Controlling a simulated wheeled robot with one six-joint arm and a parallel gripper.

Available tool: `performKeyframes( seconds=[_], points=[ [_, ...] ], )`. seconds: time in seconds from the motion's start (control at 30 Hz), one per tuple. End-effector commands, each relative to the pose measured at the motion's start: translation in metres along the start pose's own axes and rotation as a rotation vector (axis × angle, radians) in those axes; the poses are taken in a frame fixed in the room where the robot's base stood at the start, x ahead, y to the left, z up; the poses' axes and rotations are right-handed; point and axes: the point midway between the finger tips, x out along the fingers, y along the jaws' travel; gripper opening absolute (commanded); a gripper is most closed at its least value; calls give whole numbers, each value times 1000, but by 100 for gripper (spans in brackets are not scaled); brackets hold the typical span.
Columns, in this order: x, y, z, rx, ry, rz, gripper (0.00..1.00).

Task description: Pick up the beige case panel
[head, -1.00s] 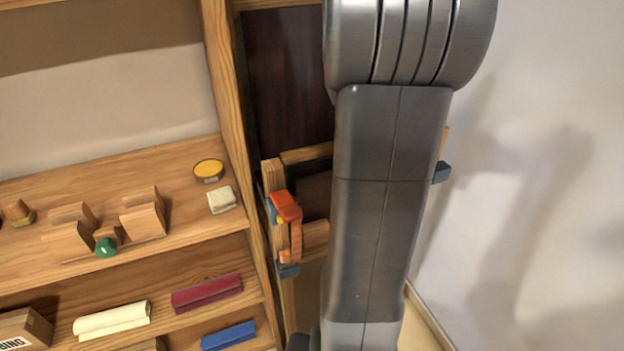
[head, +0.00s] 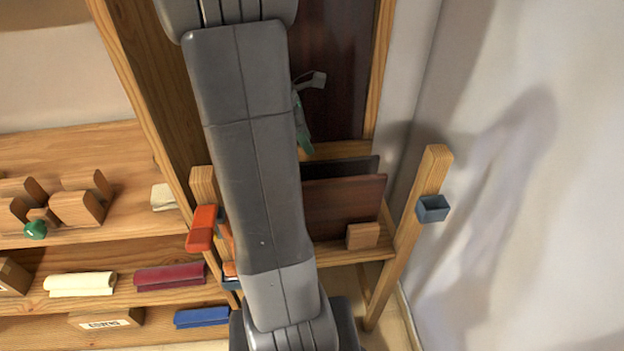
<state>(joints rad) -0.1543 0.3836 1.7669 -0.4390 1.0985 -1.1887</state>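I cannot make out a beige case panel in the head view. A wooden rack (head: 430,190) stands in the middle. A reddish-brown panel (head: 345,207) leans upright in it, with a dark panel (head: 362,166) behind it. My arm crosses the picture from top to bottom and covers the rack's left part, so anything behind it is hidden.
An orange clamp (head: 201,229) is on the rack's left post. A blue-grey cup (head: 433,208) is on the right post. Shelves at left hold wooden blocks, a cream roll (head: 81,284), a dark red roll (head: 170,276) and a blue roll (head: 201,318). A bare wall is at right.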

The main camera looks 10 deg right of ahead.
Motion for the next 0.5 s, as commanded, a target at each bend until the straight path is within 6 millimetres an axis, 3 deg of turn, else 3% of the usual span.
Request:
performKeyframes(
  seconds=[0.23,0.5],
  points=[
    [20,0,0,0,1,-2,38],
    [59,3,0,-1,1,-2,38]
  ],
)
